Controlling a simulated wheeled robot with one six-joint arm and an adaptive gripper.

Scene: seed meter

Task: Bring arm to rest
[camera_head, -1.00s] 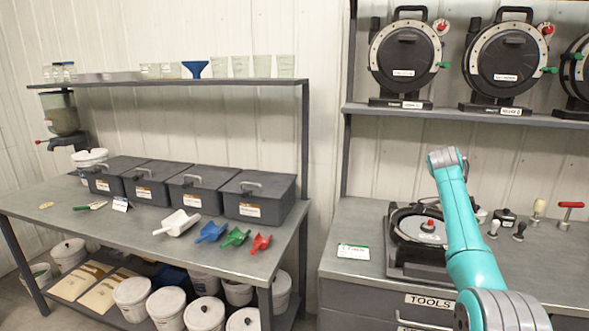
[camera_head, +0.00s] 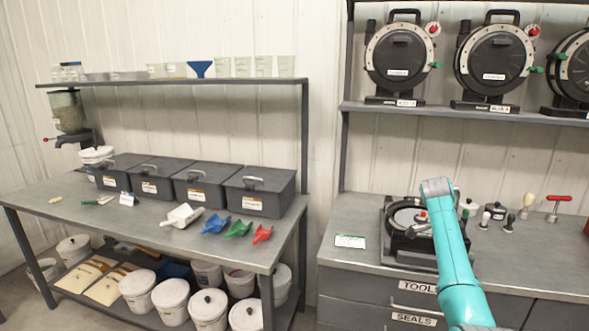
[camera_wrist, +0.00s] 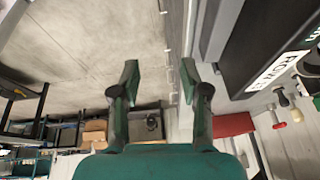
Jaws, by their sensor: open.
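My gripper (camera_wrist: 160,84) shows in the wrist view with its two fingers apart and nothing between them. The arm partly covers the black round seed meter (camera_head: 402,218) lying on the right bench (camera_head: 345,262). The wrist view looks past the fingers at a pale wall or floor surface, with a dark shelf item close at the right.
Round black meters (camera_head: 400,60) stand on the upper right shelf (camera_head: 450,112). Hand tools such as a red-handled one (camera_head: 558,199) stand on the right bench. The left table (camera_head: 90,215) holds lidded grey bins (camera_head: 258,192), and coloured scoops (camera_head: 214,224). Buckets (camera_head: 138,288) sit below.

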